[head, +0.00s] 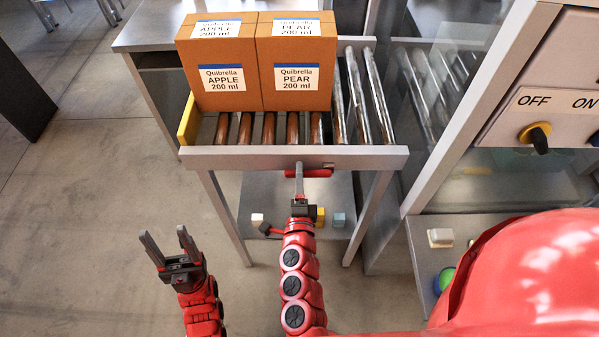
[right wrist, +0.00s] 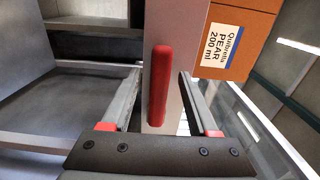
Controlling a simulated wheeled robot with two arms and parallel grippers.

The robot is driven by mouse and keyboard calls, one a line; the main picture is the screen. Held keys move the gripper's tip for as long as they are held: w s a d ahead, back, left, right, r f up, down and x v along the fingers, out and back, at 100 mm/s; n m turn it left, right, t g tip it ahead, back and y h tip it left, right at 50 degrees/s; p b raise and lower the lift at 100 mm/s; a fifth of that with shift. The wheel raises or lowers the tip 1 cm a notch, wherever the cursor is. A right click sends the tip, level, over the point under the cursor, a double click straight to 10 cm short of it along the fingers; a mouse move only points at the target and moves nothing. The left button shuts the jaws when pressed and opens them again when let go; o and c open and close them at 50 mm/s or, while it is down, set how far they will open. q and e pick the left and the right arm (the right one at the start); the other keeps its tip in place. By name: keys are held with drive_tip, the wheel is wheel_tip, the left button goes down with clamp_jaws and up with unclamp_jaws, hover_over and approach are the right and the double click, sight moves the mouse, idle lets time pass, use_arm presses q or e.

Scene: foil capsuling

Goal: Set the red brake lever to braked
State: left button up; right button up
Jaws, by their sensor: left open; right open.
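The red brake lever (head: 320,173) is a short bar on the front rail of the roller conveyor, lying horizontal below the rail's middle in the head view. My right gripper (head: 299,172) is at the lever, its fingers reaching toward the rail. In the right wrist view the lever (right wrist: 160,88) shows lengthwise between the two open fingers, with a gap on each side. Whether the fingertips reach past the lever is unclear. My left gripper (head: 164,234) is open and empty over the floor, left of the conveyor.
Two brown cartons, APPLE (head: 223,75) and PEAR (head: 296,72), stand on the rollers (head: 360,95). A yellow stop (head: 188,119) is at the conveyor's left end. A machine with OFF/ON knobs (head: 537,136) is at right. Small blocks lie on the lower shelf (head: 262,190).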

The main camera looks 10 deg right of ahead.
drive_tip(key=shift+s, duration=0.1)
drive_tip(key=shift+c, duration=0.6)
clamp_jaws()
idle(0.6)
